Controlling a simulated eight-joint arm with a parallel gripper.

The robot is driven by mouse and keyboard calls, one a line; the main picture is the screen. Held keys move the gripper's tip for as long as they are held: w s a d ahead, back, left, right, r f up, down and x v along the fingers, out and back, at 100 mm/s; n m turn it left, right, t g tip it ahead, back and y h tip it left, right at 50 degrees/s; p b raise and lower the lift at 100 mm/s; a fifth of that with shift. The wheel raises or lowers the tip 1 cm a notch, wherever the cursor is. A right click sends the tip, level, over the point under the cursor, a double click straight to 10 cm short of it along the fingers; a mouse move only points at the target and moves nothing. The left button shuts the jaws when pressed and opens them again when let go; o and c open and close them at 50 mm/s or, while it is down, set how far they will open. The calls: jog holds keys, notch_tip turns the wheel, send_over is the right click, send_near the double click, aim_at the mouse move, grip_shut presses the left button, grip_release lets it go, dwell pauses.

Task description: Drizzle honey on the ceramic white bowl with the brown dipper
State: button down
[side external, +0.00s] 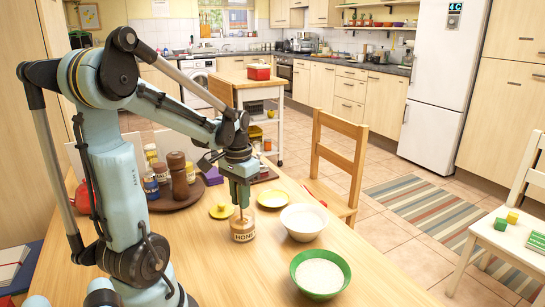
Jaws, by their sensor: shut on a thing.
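The honey jar (243,231), with a label reading HONEY, stands open on the wooden table. My gripper (240,203) points down right above it and is shut on the thin brown dipper (241,214). The dipper's lower end is inside the jar and hidden. The ceramic white bowl (303,236) stands upright on the table, just right of the jar and apart from it. It appears to hold something pale.
A green bowl (297,284) with white contents stands nearer the camera. A yellow lid (222,211) lies left of the jar. A brown round tray (177,202) with jars and a pepper mill (178,175) stands further left. A wooden chair (338,160) is behind the table. The table's right front is clear.

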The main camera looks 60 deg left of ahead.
jog(key=shift+r, duration=4.4)
jog(key=w+d+f, duration=0.1)
jog(key=w+d, duration=0.2)
jog(key=w, duration=0.4)
jog(key=w+d+f, duration=0.1)
jog(key=w+d, duration=0.3)
jog(key=w, duration=0.4)
jog(key=shift+f, duration=0.2)
dwell(1.9)
